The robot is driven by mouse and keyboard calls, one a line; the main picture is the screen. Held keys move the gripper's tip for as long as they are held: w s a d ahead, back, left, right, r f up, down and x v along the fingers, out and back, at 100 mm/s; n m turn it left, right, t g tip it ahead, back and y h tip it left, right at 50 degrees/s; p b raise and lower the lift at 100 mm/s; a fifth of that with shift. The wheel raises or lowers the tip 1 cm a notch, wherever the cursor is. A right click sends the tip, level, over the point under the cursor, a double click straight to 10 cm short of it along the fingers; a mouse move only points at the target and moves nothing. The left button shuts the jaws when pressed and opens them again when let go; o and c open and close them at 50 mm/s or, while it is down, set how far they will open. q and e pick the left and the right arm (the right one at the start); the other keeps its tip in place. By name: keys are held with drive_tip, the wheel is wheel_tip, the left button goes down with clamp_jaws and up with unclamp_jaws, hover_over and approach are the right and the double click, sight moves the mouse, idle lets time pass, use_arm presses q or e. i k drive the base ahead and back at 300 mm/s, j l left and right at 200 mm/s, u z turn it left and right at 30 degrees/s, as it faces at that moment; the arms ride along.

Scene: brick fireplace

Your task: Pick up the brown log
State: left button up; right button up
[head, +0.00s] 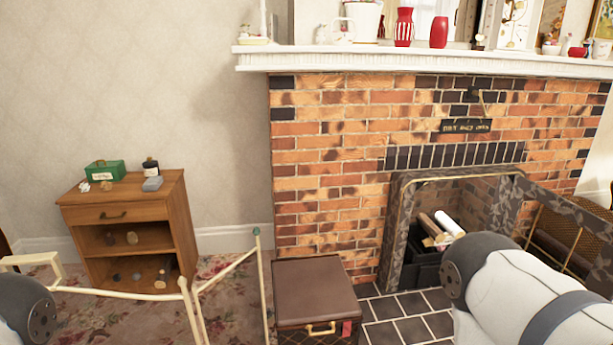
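What looks like the brown log (431,226) leans in the fireplace opening, in or on a black box-like holder (425,272). A white roll-shaped piece (449,223) lies beside it on the right, with small pale pieces around its lower end. The log's lower end is hidden. My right arm comes in from the lower right, in front of the fireplace and apart from the log in the picture. A bit of my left arm shows at the lower left corner. Neither gripper's fingers show.
A dark patterned screen (560,205) stands open at the hearth's right. A brown case (315,290) sits left of the grey tiles (412,305). A cream rail (228,270) crosses before the wooden cabinet (125,205). The white mantel (420,60) holds vases and ornaments.

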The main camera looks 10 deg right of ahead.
sight(430, 227)
drive_tip(key=i+l, duration=0.2)
drive_tip(key=l, duration=0.2)
drive_tip(key=i+l, duration=0.45)
drive_tip(key=l, duration=0.3)
drive_tip(key=i+l, duration=0.45)
drive_tip(key=l, duration=0.2)
drive_tip(key=i+l, duration=0.15)
drive_tip(key=l, duration=0.25)
drive_tip(key=i+l, duration=0.2)
drive_tip(key=l, duration=0.2)
drive_tip(key=i+l, duration=0.15)
drive_tip(key=l, duration=0.2)
drive_tip(key=i+l, duration=0.2)
drive_tip(key=l, duration=0.2)
drive_tip(key=i+l, duration=0.15)
drive_tip(key=l, duration=0.25)
drive_tip(key=i+l, duration=0.2)
drive_tip(key=l, duration=0.2)
drive_tip(key=i+l, duration=0.15)
drive_tip(key=l, duration=0.25)
